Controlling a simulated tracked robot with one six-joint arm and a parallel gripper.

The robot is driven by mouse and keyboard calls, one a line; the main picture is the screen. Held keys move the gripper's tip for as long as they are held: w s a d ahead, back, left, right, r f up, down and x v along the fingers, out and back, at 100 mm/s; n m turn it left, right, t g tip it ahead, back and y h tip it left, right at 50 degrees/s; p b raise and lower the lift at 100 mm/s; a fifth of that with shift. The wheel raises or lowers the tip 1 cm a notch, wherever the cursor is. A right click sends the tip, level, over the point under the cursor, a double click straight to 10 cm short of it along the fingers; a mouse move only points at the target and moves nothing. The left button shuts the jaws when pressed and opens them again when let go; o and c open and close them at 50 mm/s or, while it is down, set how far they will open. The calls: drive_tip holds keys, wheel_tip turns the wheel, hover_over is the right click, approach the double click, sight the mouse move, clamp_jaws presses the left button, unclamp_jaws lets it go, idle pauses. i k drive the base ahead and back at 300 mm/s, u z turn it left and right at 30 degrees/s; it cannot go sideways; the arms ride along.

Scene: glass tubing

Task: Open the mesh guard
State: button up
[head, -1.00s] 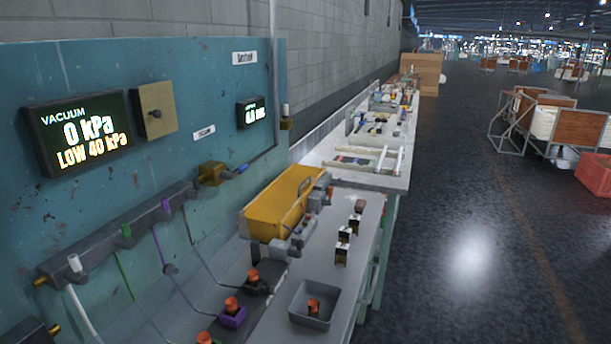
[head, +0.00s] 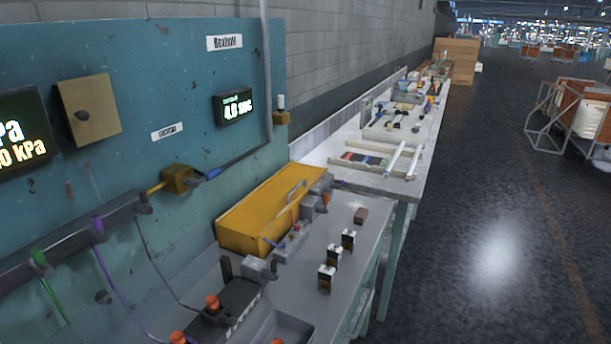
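A yellow box-like cover (head: 268,208) with a handle (head: 296,190) on its right side sits on the bench against the teal panel. It may be the mesh guard; I cannot make out mesh at this distance. Its top looks closed, but I cannot tell for sure. Grey fittings (head: 290,240) stand along its right side and partly hide its lower edge. My gripper is not in view.
Orange-topped pieces (head: 212,302) stand at the front. Glass tubes (head: 397,160) lie farther back. Open floor (head: 470,250) is on the right.

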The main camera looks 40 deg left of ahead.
sight(257, 213)
drive_tip(key=z, duration=0.05)
drive_tip(key=i, duration=2.35)
drive_tip(key=u, duration=3.05)
